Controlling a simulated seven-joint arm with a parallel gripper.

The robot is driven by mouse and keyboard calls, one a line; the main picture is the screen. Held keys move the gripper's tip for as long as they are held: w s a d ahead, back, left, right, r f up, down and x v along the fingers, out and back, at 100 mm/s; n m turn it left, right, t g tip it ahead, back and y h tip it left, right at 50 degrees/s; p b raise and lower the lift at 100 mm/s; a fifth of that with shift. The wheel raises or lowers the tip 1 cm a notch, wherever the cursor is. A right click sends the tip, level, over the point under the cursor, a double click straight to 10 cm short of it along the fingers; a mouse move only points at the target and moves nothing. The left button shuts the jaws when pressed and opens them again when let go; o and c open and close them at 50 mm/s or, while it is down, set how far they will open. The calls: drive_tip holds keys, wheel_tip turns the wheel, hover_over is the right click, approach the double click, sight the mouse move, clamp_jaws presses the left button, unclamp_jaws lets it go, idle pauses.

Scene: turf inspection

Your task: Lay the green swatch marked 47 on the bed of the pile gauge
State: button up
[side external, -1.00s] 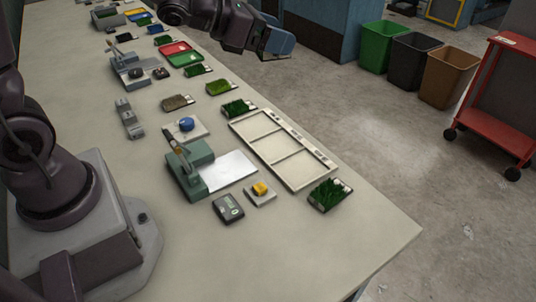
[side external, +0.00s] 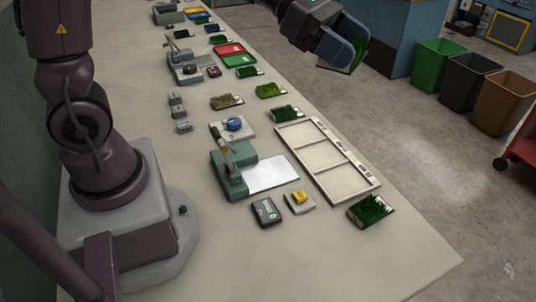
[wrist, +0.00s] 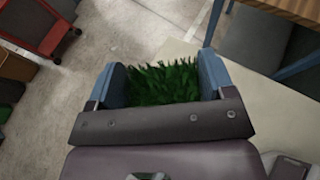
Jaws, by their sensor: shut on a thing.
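My gripper (side external: 352,52) is shut on a green turf swatch (wrist: 160,84), high above the far right side of the bench in the side view. In the wrist view the blue fingers (wrist: 162,80) flank the swatch's dark green pile. No number on it is readable. A green-grey device (side external: 230,172) with a lever, which looks like the pile gauge, stands on the bench well below and left of my gripper. Its flat white bed (side external: 270,174) is bare.
An empty three-part cream frame (side external: 324,160) lies right of the device. Dark green swatches (side external: 370,210) lie near the frame, with more swatches farther back. A blue-knobbed block (side external: 234,125), a yellow-knobbed block (side external: 299,198) and a dark meter (side external: 266,212) surround the device. The bench's front corner is clear.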

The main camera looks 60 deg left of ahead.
drive_tip(key=s+d+f+m+g+h, duration=0.1)
drive_tip(key=s+d+f+m+g, duration=0.35)
drive_tip(key=m+g, duration=0.8)
wheel_tip(320, 180, up, 6)
drive_tip(key=r+m+t+y, duration=0.1)
drive_tip(key=m+t+y, duration=0.4)
drive_tip(key=m+y, duration=2.25)
hover_over(272, 169)
drive_tip(key=m+h, duration=0.2)
drive_tip(key=m, duration=0.1)
wheel_tip(272, 169, down, 35)
drive_tip(key=shift+r, duration=0.1)
